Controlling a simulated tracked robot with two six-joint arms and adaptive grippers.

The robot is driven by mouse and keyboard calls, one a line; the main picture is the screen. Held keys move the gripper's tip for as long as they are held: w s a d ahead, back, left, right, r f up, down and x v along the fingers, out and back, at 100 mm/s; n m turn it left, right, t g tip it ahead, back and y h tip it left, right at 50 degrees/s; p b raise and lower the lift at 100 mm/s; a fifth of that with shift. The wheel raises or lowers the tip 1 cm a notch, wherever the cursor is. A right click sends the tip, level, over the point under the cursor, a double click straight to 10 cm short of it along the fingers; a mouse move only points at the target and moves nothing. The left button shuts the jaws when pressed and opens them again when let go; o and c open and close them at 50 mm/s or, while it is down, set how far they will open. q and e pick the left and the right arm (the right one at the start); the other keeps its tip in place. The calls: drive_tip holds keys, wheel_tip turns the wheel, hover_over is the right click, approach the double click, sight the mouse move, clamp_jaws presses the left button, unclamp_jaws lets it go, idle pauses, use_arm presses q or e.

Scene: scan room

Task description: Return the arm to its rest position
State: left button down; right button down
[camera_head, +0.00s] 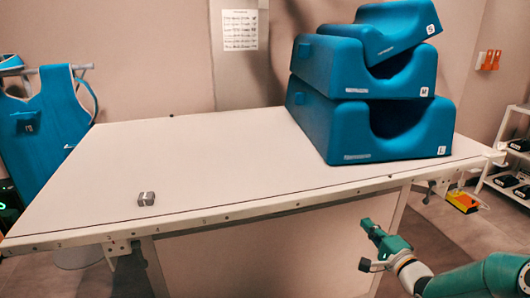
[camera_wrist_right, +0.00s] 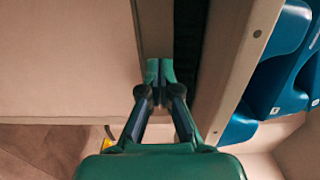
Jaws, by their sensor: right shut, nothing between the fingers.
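My right gripper (camera_head: 368,226) is green and sits at the lower right of the head view, in front of the table's near edge and below the table top. In the right wrist view my right gripper (camera_wrist_right: 160,70) shows its two green fingertips together, with nothing between them. My right arm comes in from the lower right corner of the head view. My left gripper is in neither view.
A blue apron (camera_head: 45,130) hangs at left. A shelf (camera_head: 510,150) stands at right.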

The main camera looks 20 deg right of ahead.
drive_tip(key=w+a+f+n+g+y, duration=0.1)
drive_tip(key=a+f+g+y, duration=0.1)
drive_tip(key=a+f, duration=0.55)
drive_tip(key=w+a+f+g+y, duration=0.15)
drive_tip(key=a+f, duration=0.35)
drive_tip(key=a, duration=0.6)
drive_tip(key=s+a+f+n+g+y, duration=0.1)
drive_tip(key=s+a+f+n+g, duration=0.1)
drive_tip(key=s+a+f+g, duration=0.4)
drive_tip(key=s+a+f+n+g, duration=0.4)
drive_tip(key=s+f+n, duration=0.3)
drive_tip(key=s, duration=0.4)
drive_tip(key=s+a+f+n+g, duration=0.4)
drive_tip(key=s+f+n, duration=0.3)
drive_tip(key=s, duration=0.5)
wheel_tip(320, 180, up, 22)
drive_tip(key=m+p, duration=0.1)
drive_tip(key=p, duration=2.1)
drive_tip(key=shift+w+f+p, duration=0.15)
drive_tip(key=shift+p, duration=0.15)
drive_tip(key=shift+h, duration=0.25)
